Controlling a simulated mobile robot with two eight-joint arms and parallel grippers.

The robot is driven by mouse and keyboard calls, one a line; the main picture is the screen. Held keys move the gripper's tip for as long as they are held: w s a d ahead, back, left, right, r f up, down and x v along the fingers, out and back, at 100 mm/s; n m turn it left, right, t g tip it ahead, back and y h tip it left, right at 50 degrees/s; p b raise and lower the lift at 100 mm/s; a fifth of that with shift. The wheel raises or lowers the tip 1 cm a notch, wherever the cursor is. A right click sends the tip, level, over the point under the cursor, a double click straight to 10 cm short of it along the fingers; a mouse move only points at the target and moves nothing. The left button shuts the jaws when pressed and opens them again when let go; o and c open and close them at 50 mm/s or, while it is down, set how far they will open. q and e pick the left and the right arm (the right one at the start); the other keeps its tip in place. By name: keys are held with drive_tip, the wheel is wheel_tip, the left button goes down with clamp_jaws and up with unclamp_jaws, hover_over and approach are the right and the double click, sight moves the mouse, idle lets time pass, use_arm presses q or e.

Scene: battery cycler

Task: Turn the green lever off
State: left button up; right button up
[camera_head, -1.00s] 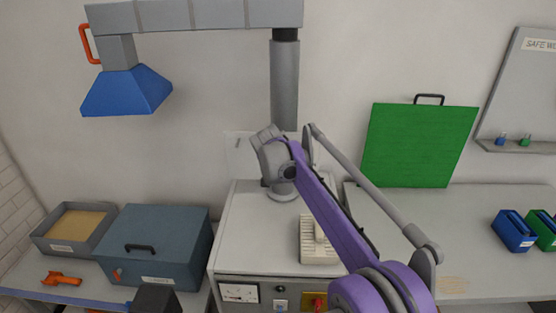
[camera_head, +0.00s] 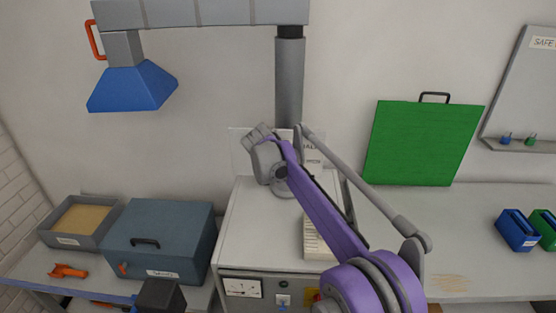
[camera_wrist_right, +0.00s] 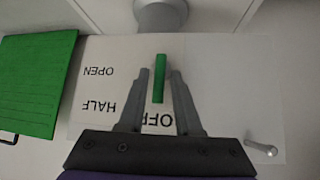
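The green lever (camera_wrist_right: 158,90) shows in the right wrist view as a narrow bar in front of a pale panel (camera_wrist_right: 231,80). The panel carries upside-down labels OPEN, HALF and OFF. One end of the lever lies close to the OFF label, which is partly hidden. My right gripper (camera_wrist_right: 162,71) is open, with one finger on each side of the lever and narrow gaps visible. In the head view my right gripper (camera_head: 257,137) is in front of the panel by the grey duct, and the lever is hidden.
A grey vertical duct (camera_head: 289,80) rises behind my right gripper to an overhead duct with a blue hood (camera_head: 131,88). The white cabinet (camera_head: 250,235) is below.

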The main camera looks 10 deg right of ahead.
drive_tip(key=shift+o, duration=0.7)
drive_tip(key=shift+w, duration=0.1)
drive_tip(key=v, duration=1)
drive_tip(key=shift+s+r, duration=0.25)
drive_tip(key=shift+r, duration=0.05)
drive_tip(key=shift+a, duration=0.1)
drive_tip(key=s+d+f+n+g+y, duration=0.1)
drive_tip(key=s+d+f, duration=0.15)
drive_tip(key=s, duration=0.65)
drive_tip(key=s+d+f+n+y, duration=0.15)
drive_tip(key=s+f, duration=0.25)
drive_tip(key=s, duration=0.4)
drive_tip(key=s+f+n+y, duration=0.1)
drive_tip(key=s+f+n, duration=0.2)
drive_tip(key=s+f, duration=1.2)
drive_tip(key=s, duration=0.4)
drive_tip(key=shift+s+d+f+g+y, duration=0.2)
drive_tip(key=shift+s+d+g+y, duration=0.05)
drive_tip(key=shift+s+g+y, duration=0.15)
